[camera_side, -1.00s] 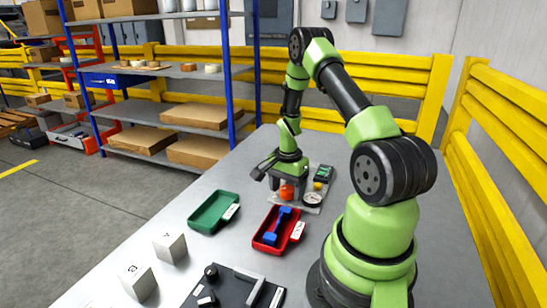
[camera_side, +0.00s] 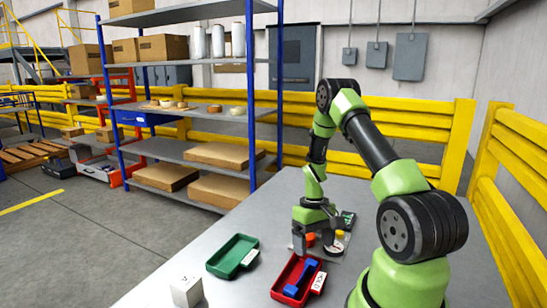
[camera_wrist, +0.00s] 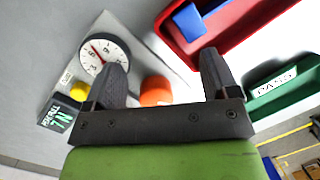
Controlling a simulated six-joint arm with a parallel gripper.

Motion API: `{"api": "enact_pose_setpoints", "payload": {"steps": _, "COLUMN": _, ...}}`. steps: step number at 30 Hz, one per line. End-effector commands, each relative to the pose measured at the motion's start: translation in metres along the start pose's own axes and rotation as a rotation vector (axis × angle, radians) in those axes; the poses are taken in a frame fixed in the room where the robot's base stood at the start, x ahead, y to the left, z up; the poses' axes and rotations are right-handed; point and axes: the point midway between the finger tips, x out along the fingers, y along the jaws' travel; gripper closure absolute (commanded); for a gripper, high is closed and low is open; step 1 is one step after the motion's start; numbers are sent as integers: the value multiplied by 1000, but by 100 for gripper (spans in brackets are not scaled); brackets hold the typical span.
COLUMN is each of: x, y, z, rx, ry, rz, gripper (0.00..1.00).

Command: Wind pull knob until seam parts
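An orange-red knob (camera_side: 311,240) sits on a grey test fixture beside a white dial gauge (camera_side: 336,249). In the wrist view the knob (camera_wrist: 156,90) shows between my gripper's fingers, with gaps on both sides. My gripper (camera_wrist: 163,80) is open and empty, pointing down over the fixture; in the side view my gripper (camera_side: 314,240) is at the knob. The gauge (camera_wrist: 104,55) has a red needle. A yellow button (camera_wrist: 78,90) and a dark display with green characters (camera_wrist: 62,114) are beside it. I cannot make out a seam or a carton on the fixture.
A red tray (camera_side: 278,289) holding a blue part (camera_side: 300,278) lies in front of the fixture. A green tray (camera_side: 225,273), labelled PASS in the wrist view, is left of it. A white block (camera_side: 186,291) stands near the front. The table's back area is clear.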

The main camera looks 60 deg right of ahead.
Motion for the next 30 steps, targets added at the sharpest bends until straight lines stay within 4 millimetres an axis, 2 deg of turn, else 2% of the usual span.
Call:
{"api": "enact_pose_setpoints", "payload": {"steps": 1, "x": -1, "y": 10, "z": -38, "rx": -227, "ry": 188, "rz": 111, "gripper": 33}}
{"api": "enact_pose_setpoints", "payload": {"steps": 24, "x": -1, "y": 10, "z": -38, "rx": -1347, "ry": 110, "rz": 209, "gripper": 33}}
{"api": "enact_pose_setpoints", "payload": {"steps": 30, "x": -45, "y": 6, "z": -31, "rx": -1353, "ry": 114, "rz": 216, "gripper": 33}}
